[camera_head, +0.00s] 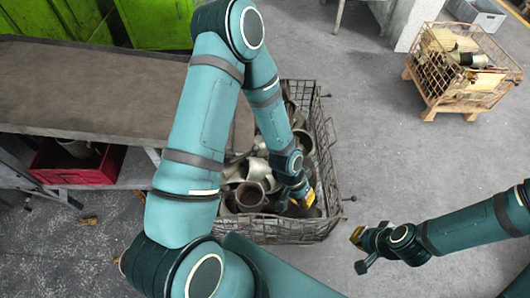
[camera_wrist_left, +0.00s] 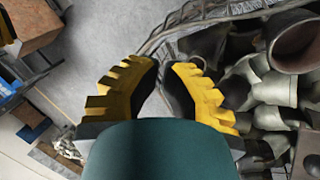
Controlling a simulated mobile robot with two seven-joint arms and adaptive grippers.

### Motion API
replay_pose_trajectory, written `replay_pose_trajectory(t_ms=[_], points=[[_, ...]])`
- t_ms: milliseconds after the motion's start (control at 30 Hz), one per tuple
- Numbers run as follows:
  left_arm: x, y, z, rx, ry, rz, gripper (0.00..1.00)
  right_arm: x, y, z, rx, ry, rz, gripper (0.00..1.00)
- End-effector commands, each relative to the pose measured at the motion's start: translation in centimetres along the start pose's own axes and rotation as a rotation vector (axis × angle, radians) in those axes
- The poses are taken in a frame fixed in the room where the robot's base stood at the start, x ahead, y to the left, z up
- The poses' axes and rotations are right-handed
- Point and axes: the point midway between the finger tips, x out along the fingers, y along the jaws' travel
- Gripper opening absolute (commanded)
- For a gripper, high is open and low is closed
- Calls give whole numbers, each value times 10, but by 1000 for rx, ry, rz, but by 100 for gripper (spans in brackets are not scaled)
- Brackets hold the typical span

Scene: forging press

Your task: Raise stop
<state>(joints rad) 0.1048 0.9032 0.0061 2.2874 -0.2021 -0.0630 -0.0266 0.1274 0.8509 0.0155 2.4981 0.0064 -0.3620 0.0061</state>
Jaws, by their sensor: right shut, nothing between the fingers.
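I cannot make out for sure which part is the stop. A wire-mesh crate (camera_head: 333,172) stands below my left arm, and small rods with dark knobs stick out from its right side, one near the front corner (camera_head: 349,198) and one near the back (camera_head: 325,96). My left gripper (camera_head: 306,197) is over the crate's front right part. In the left wrist view its yellow fingers (camera_wrist_left: 163,72) are apart with nothing seen between them, the crate's wire edge beyond. My right gripper (camera_head: 357,236) is shut and empty, to the right of the crate and apart from it.
Metal pipe elbows (camera_head: 250,196) fill the crate. A brown-topped bench (camera_head: 90,90) stands at left, with a red bin (camera_head: 75,165) below it. Another wire crate (camera_head: 465,75) on a wooden pallet is at the far right. The grey floor (camera_head: 400,150) between is clear.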

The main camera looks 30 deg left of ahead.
Motion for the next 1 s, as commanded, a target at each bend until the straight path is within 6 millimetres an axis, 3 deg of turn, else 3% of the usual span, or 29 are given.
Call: replay_pose_trajectory(t_ms=[100,267,500,600,800,1000], points=[[11,-17,-26,178,-99,-38,0,4,1,2,-1,-3,0,0],[12,-54,-59,393,-249,-154,0,7,3,3,-2,-7,-1,0],[-14,-118,-114,608,-462,-417,0,11,4,5,-3,-11,-1,0],[-28,-136,-132,648,-526,-510,0,12,5,6,-4,-12,-1,0],[-47,-153,-149,674,-589,-609,0,13,5,6,-4,-13,-1,0],[-49,-154,-150,675,-596,-617,0,13,5,6,-4,-14,-1,0]])
